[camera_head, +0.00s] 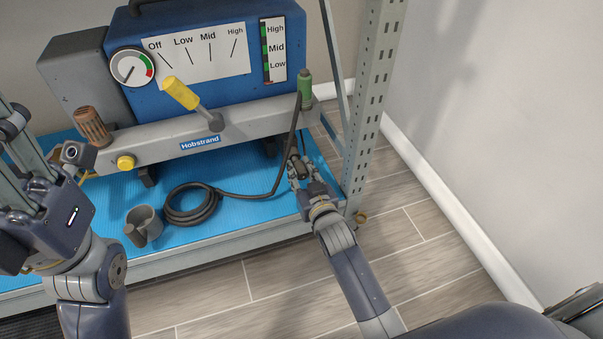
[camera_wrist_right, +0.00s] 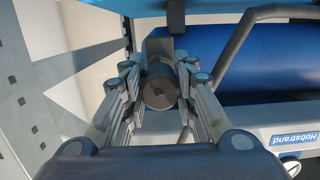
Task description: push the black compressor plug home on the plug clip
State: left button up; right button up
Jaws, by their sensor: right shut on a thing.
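My right gripper (camera_head: 299,167) is at the right end of the blue shelf, below the compressor's front bar. It is shut on a dark cylindrical piece, which I take to be the black compressor plug (camera_wrist_right: 158,92). In the right wrist view the piece sits end-on between the two fingers of the right gripper (camera_wrist_right: 158,80).
The blue compressor (camera_head: 205,55) has a grey front bar (camera_head: 245,128), yellow lever (camera_head: 180,93) and green fitting (camera_head: 304,88). A coiled dark hose (camera_head: 190,207) and a grey cup-like part (camera_head: 145,224) lie on the shelf (camera_head: 100,205). A perforated rack post (camera_head: 372,95) stands close right.

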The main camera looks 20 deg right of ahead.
jog(key=shift+w, duration=1.05)
jog(key=shift+w, duration=0.1)
jog(key=o, duration=1.2)
jog(key=shift+c, duration=0.2)
jog(key=s+r, duration=0.1)
jog(key=s, duration=1)
jog(key=shift+s+d+r, duration=0.15)
jog(key=shift+s+r, duration=0.25)
